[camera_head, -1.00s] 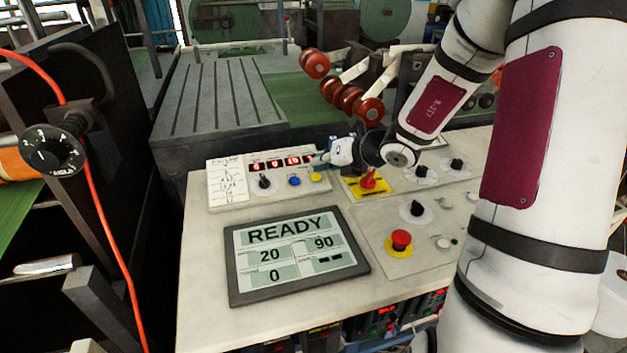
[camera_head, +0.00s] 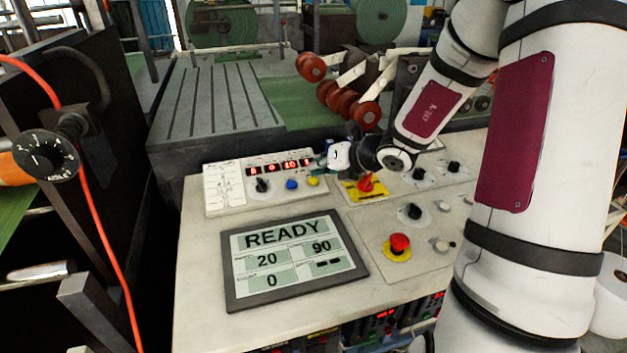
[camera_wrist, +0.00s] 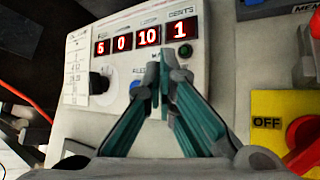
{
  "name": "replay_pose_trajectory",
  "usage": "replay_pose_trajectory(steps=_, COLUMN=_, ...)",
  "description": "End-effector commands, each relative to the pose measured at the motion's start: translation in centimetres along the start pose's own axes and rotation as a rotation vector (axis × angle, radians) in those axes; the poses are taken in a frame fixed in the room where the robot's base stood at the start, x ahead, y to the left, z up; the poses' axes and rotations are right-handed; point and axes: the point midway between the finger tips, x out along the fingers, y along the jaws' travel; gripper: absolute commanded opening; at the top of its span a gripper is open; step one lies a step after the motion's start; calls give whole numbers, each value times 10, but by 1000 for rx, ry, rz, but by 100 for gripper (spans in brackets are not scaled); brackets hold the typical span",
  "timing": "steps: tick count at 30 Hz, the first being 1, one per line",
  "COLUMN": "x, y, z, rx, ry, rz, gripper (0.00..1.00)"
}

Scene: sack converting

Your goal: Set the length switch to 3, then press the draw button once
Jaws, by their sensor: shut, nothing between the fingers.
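The knob also shows in the wrist view (camera_wrist: 98,83), at the left. Labels for length and draw are not readable. My gripper (camera_wrist: 162,72) is shut and empty, over the box's right part, covering the yellow button in the wrist view. Contact cannot be told.
A READY screen (camera_head: 290,258) lies in front of the box. A yellow plate with a red OFF switch (camera_head: 366,184) is to its right. A red emergency button (camera_head: 399,245) and several black knobs stand further right. A numbered dial (camera_head: 46,156) is at far left.

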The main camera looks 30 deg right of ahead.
Motion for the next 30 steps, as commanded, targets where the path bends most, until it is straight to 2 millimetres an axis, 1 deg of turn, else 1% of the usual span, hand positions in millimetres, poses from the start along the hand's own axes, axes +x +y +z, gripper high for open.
replay_pose_trajectory(steps=14, x=0, y=0, z=0, rx=0, ry=0, rz=0, gripper=0)
replay_pose_trajectory(steps=22, x=6, y=-4, z=-4, rx=0, ry=1, rz=0, gripper=0)
replay_pose_trajectory(steps=30, x=6, y=-4, z=-4, rx=0, ry=0, rz=0, gripper=0)
